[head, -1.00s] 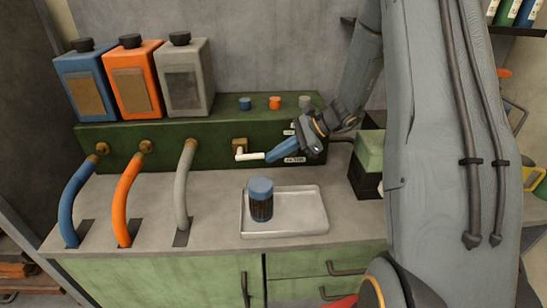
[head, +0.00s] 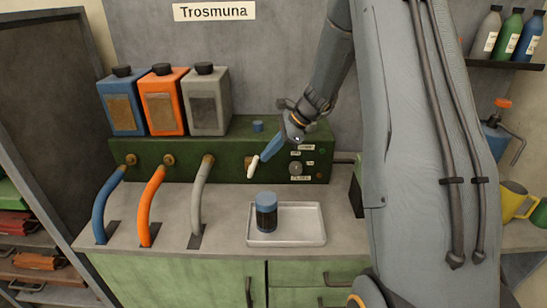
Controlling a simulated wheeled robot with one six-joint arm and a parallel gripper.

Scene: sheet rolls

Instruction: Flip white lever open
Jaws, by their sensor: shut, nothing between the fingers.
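The white lever (head: 253,168) is on the front of the green dispenser box (head: 226,166), right of the grey hose. It stands steeply, close to upright and slightly tilted. Its brass mount is mostly hidden behind it. My gripper (head: 265,157) comes from the upper right with its blue fingers shut and empty. The fingertips are right beside the lever's upper end; I cannot tell whether they touch it. A dark jar with a blue lid (head: 266,212) stands on the metal tray (head: 300,238) below.
Blue (head: 123,117), orange (head: 163,117) and grey (head: 209,117) canisters stand on the box. Blue, orange and grey hoses curve down to the counter at left. A knob and small labels sit on the box right of the lever. My arm covers much of the right side.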

